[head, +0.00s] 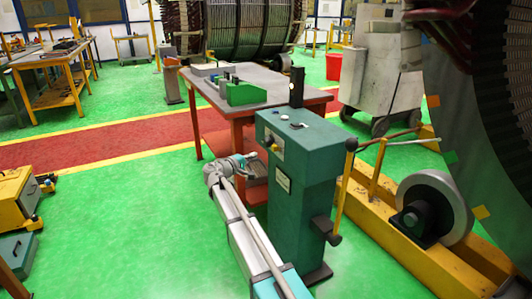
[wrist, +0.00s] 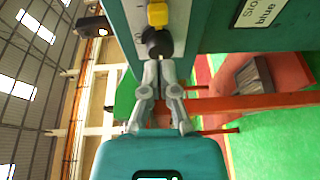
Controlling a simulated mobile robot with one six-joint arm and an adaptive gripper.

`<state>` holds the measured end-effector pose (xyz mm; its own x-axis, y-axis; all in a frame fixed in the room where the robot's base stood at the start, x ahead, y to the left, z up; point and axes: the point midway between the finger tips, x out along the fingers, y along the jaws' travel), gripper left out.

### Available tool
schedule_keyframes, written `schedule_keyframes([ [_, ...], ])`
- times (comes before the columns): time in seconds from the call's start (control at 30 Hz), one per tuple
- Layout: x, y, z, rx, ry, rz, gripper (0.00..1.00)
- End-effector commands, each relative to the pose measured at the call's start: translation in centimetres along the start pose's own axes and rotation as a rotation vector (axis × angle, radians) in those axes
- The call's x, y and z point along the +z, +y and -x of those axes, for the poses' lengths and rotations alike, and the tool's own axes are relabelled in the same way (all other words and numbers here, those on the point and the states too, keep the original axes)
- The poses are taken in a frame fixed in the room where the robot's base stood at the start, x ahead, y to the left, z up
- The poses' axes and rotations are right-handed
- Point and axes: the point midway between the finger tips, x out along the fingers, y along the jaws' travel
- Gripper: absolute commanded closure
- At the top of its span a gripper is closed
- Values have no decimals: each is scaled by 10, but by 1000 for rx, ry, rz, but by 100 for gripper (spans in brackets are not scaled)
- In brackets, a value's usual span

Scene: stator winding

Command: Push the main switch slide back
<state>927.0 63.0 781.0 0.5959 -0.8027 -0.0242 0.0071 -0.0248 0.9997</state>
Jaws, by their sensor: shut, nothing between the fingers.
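The teal control cabinet (head: 302,190) stands upright in the middle of the head view, with a small light panel (head: 270,143) on its upper left face. In the wrist view this panel (wrist: 178,22) carries a black round knob (wrist: 157,43) and a yellow piece (wrist: 157,14) above it in the picture. I cannot tell for sure which is the main switch slide. My gripper (wrist: 159,64) is shut and empty, its fingertips at the black knob's lower edge; contact cannot be told. In the head view my gripper (head: 246,160) is beside the cabinet's panel side, small and hard to make out.
A grey-topped table (head: 262,82) with orange legs and a green box (head: 246,93) stands behind the cabinet. Levers (head: 345,185) project on its right, near a yellow frame (head: 375,228) with a large roller (head: 440,205). Green floor at left is mostly clear.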

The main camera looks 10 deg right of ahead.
Motion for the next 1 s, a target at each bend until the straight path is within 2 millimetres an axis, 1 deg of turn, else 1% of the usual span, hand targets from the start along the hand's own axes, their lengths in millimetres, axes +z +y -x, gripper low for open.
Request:
schedule_keyframes([
  [0.03,-6,0,1,13,6,5,100],
  [0.1,-8,2,2,24,10,9,100],
  [0.57,-8,3,0,25,11,10,100],
  [0.77,-9,3,-13,24,11,10,100],
  [1.0,-10,4,-43,24,11,10,100],
])
